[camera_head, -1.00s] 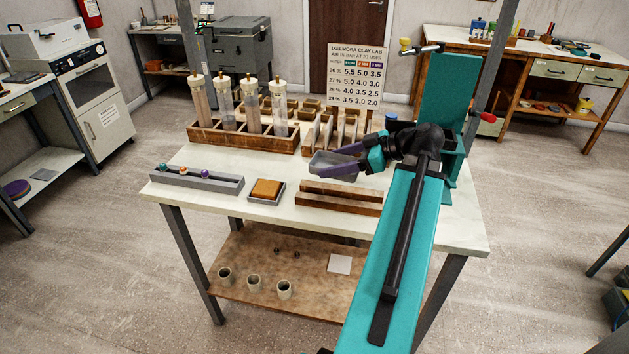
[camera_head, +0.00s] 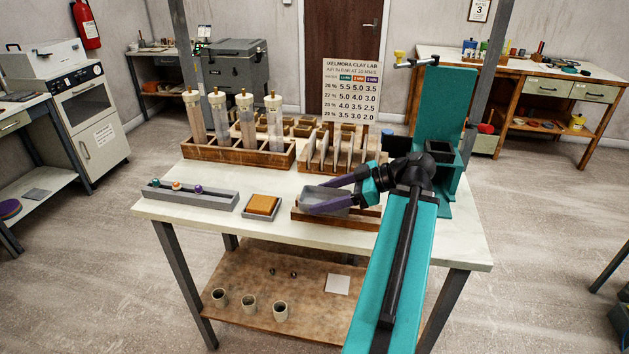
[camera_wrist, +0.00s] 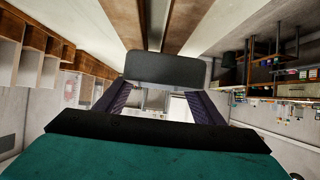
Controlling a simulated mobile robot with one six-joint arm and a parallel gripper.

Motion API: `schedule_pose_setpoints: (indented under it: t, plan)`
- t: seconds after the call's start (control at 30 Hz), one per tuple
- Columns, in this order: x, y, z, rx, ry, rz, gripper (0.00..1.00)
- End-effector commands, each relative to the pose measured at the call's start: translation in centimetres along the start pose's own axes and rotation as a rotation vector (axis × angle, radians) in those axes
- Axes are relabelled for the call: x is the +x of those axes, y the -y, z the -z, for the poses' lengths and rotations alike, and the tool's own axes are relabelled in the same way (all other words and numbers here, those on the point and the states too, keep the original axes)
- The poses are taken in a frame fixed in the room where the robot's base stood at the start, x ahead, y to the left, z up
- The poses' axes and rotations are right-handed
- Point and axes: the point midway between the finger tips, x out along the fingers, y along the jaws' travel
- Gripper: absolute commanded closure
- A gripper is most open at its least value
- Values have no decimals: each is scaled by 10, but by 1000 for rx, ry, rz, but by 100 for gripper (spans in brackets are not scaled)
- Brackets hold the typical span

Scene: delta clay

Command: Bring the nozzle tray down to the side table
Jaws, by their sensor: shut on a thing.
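My gripper (camera_head: 318,198) has its purple fingers around a small, shallow grey tray (camera_head: 327,196), holding it over the slotted wooden block (camera_head: 338,220) at the table's front. I cannot tell whether the tray touches the block. In the wrist view a dark grey plate-like face (camera_wrist: 165,68) shows at the fingertips. A long grey tray (camera_head: 215,203) with three small coloured pieces, green, orange and purple, lies on the white table (camera_head: 240,180) to the left. I cannot tell which of the two is the nozzle tray, nor which surface is the side table.
An orange-brown block in a grey dish (camera_head: 261,206) lies left of the held tray. A wooden rack of capped tubes (camera_head: 240,150) and a slotted wooden rack (camera_head: 335,165) stand behind. A lower shelf (camera_head: 250,270) holds several cups. The floor at left is clear.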

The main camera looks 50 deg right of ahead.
Motion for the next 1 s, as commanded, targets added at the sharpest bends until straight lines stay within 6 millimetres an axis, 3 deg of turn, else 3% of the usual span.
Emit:
schedule_pose_setpoints:
  t: [1.0]
  plan:
    - [40,-111,11,-1,1,2,64]
